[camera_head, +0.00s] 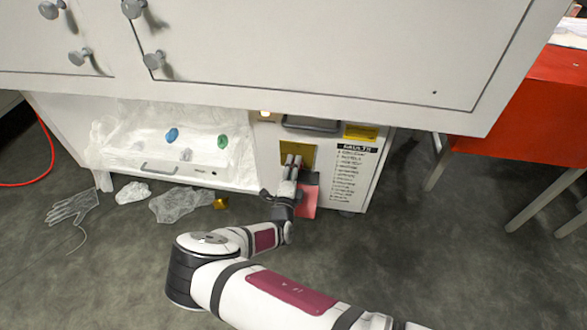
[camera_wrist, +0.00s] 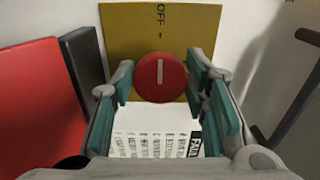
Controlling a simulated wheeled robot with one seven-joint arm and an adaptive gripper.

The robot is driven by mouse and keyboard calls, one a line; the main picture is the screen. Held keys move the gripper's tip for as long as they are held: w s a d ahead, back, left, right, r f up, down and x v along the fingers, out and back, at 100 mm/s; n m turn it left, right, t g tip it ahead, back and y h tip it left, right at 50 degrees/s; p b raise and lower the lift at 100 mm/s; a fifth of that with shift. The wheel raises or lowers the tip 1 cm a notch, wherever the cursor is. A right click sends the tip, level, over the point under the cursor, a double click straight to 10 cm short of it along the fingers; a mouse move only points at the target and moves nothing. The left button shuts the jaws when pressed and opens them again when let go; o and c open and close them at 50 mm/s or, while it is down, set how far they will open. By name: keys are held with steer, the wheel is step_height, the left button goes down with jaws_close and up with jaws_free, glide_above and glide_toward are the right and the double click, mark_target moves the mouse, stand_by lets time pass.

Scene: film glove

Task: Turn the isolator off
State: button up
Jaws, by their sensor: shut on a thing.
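The isolator's round red knob (camera_wrist: 160,78) has a white bar across its face. The bar stands upright in the wrist view. The knob sits in front of a yellow plate (camera_wrist: 118,28) marked "OFF" above it, and the bar lines up roughly with that word. My gripper (camera_wrist: 159,84) is shut on the knob, with one teal-padded finger on either side. In the head view, my gripper (camera_head: 292,163) reaches the yellow plate (camera_head: 309,154) on the cabinet front and hides the knob.
A red panel (camera_wrist: 42,95) with a dark edge stands close to the left of my gripper in the wrist view. A dark handle (camera_wrist: 293,85) is at the right. A white faults list (camera_head: 349,172) lies beside the plate. A cupboard (camera_head: 330,50) overhangs above.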

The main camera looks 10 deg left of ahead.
stand_by(0.3)
steer(key=o, duration=1.1)
steer(key=shift+s, duration=0.15)
steer(key=s, duration=1.1)
steer(key=shift+s+a, duration=0.2)
steer(key=shift+s, duration=0.2)
